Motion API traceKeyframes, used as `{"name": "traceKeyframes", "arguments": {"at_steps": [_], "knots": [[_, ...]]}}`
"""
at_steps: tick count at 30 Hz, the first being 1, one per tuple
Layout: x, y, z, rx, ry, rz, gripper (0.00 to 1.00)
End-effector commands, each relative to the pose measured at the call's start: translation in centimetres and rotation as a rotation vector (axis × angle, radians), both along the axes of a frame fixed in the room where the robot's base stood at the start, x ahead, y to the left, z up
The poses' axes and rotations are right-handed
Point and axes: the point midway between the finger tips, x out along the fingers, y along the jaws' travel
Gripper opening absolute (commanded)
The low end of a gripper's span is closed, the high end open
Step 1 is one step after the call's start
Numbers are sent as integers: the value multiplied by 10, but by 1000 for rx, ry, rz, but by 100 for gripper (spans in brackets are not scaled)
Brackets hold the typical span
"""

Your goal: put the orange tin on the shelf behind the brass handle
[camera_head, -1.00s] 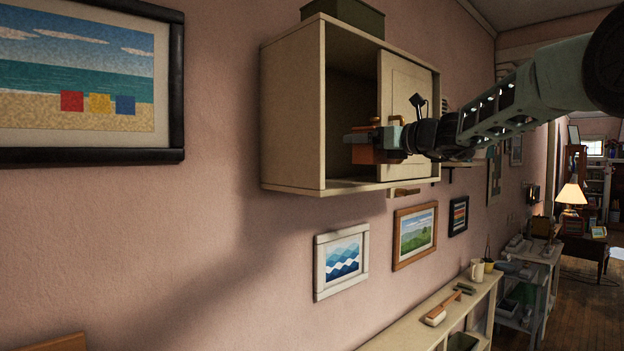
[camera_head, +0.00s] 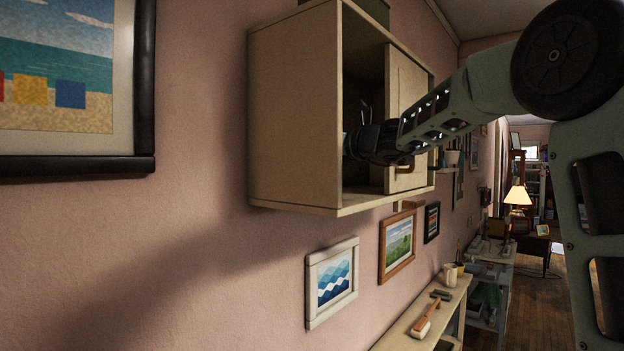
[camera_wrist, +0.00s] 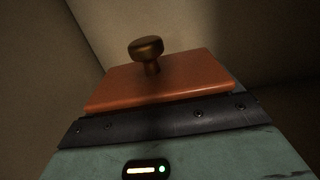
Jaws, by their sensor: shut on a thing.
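The orange tin (camera_wrist: 160,82), with a dark brass knob (camera_wrist: 146,47) on top, is held by my gripper. In the head view my gripper (camera_head: 350,144) reaches into the open left part of the cream wall cabinet (camera_head: 290,110); the tin is hidden there. The cabinet's door panel (camera_head: 405,105) covers the right part, and the brass handle (camera_head: 404,168) sits low on it. In the wrist view, plain cabinet walls (camera_wrist: 40,70) surround the tin. Whether the tin touches the shelf floor cannot be seen.
A dark box (camera_head: 365,10) stands on top of the cabinet. Framed pictures (camera_head: 332,282) hang below it, and a large one (camera_head: 75,110) hangs at left. The cabinet's left side panel borders the opening.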

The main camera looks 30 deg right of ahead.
Motion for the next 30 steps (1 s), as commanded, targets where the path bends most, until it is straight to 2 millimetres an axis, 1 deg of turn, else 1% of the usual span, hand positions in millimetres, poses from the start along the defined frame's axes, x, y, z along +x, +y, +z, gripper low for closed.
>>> {"name": "traceKeyframes", "arguments": {"at_steps": [1,3,7,12,15,26,27,28,30], "knots": [[0,0,-8,2,2,0,59],[0,0,-16,3,1,1,59],[0,0,-27,3,1,1,59],[0,1,-51,2,2,2,59],[0,1,-59,2,1,1,59],[0,1,-63,0,-2,1,59],[0,1,-63,-1,-1,1,96],[0,1,-63,0,-1,1,100],[0,1,-62,0,-1,1,100]]}}
